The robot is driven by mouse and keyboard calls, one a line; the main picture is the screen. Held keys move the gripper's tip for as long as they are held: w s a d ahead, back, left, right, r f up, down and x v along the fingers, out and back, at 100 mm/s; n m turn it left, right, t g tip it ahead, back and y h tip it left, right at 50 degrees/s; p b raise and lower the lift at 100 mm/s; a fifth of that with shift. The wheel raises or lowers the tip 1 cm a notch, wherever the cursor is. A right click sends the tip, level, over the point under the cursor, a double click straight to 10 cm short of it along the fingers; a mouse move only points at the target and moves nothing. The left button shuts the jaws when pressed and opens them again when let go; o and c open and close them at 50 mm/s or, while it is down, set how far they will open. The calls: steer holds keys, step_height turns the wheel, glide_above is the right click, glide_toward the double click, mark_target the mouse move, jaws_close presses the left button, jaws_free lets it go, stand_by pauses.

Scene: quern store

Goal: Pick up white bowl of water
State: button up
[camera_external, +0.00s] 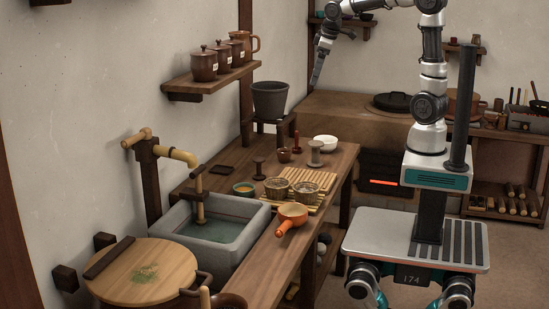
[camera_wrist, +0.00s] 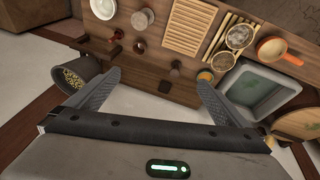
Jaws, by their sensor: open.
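The white bowl (camera_external: 325,142) stands upright at the far right end of the wooden counter (camera_external: 268,250) in the external view. It also shows at the top left edge of the wrist view (camera_wrist: 103,8), partly cut off. I cannot tell whether water is in it. My gripper (camera_external: 317,80) hangs in the air above and behind the counter, tilted, apart from the bowl. In the wrist view its two fingers (camera_wrist: 160,79) are spread wide with nothing between them. The bowl lies beyond the left finger.
Near the bowl stand a pale spool-like object (camera_external: 315,153), a small brown cup (camera_external: 284,155) and a red-handled tool (camera_external: 296,140). A slatted mat (camera_external: 310,178), an orange pan (camera_external: 292,213) and a stone sink (camera_external: 180,231) are nearer.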

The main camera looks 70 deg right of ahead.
steer(key=w+d+f+m+b, duration=0.3)
steer(key=d+f+b, duration=0.3)
steer(key=d+f, duration=1)
steer(key=m+b, duration=0.3)
steer(key=b, duration=0.2)
glide_above(326, 140)
steer(key=s+a, duration=0.2)
steer(key=a, duration=0.3)
steer(key=shift+g, duration=0.3)
step_height(326, 140, down, 18)
steer(key=shift+s+d+f, duration=0.1)
steer(key=shift+s+f, duration=0.05)
steer(key=shift+f, duration=0.1)
steer(key=shift+a+b+x, duration=0.1)
steer(key=shift+b+x, duration=0.25)
steer(key=shift+x, duration=1.05)
steer(key=shift+a+b+x, duration=0.15)
steer(key=shift+b+x, duration=0.15)
steer(key=shift+x, duration=1.15)
steer(key=c, duration=1.2)
